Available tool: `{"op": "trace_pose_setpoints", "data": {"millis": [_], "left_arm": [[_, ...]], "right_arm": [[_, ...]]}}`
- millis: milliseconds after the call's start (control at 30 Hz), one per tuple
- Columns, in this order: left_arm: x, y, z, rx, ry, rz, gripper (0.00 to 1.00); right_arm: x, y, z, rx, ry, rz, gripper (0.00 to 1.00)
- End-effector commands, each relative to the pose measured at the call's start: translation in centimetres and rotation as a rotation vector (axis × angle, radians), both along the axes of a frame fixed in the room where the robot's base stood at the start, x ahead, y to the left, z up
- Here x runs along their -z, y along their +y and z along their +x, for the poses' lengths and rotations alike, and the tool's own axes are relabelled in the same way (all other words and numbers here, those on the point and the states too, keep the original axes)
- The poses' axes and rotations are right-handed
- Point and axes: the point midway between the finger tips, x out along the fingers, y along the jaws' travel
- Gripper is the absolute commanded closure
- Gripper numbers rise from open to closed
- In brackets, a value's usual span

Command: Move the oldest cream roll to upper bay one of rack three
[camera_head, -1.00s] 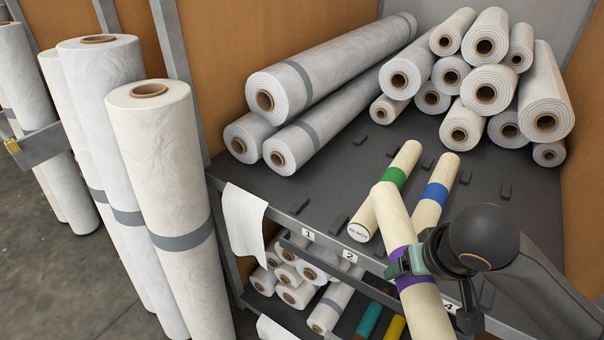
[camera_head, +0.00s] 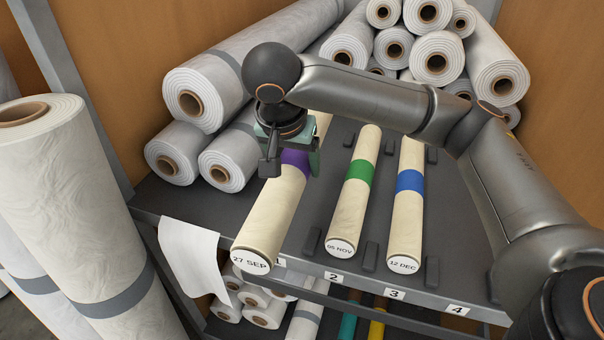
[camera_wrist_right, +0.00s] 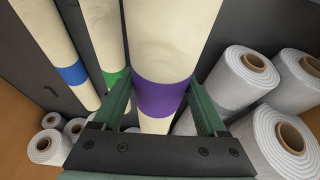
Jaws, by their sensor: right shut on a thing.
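A cream roll with a purple band, its front end marked 27 SEP (camera_head: 262,222), is in my right gripper (camera_head: 292,163). The gripper is shut around the purple band (camera_wrist_right: 163,97), as the right wrist view also shows. The roll lies front to back over the left part of the upper shelf (camera_head: 312,205), its front end reaching over the edge and partly covering label 1. I cannot tell if it touches the shelf. The green-banded roll marked 05 NOV (camera_head: 350,205) lies behind label 2, and the blue-banded roll marked 12 DEC (camera_head: 406,215) behind label 3. My left gripper is out of view.
Large white rolls (camera_head: 205,92) lie left and behind, close to my gripper. More white rolls (camera_head: 437,55) are stacked at the back right. Low dark stops (camera_head: 370,257) separate the bays. Bay 4 (camera_head: 456,255) looks empty. A white sheet (camera_head: 188,250) hangs over the front edge.

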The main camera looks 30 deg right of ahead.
Motion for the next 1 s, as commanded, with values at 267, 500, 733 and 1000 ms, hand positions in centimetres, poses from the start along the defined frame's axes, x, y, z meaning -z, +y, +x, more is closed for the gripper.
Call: {"op": "trace_pose_setpoints", "data": {"millis": [267, 500, 733, 1000], "left_arm": [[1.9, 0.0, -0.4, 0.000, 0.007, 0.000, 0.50], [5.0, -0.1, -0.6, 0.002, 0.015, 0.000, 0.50], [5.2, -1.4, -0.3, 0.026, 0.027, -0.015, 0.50], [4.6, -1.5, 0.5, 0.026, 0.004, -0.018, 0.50]], "right_arm": [[1.4, -2.5, 2.3, 0.054, 0.003, 0.004, 1.00], [4.3, -6.6, 6.4, 0.050, 0.002, 0.005, 1.00], [7.3, -9.1, 8.7, 0.047, 0.001, -0.001, 1.00], [9.3, -10.3, 9.9, 0.046, 0.000, 0.000, 1.00]]}}
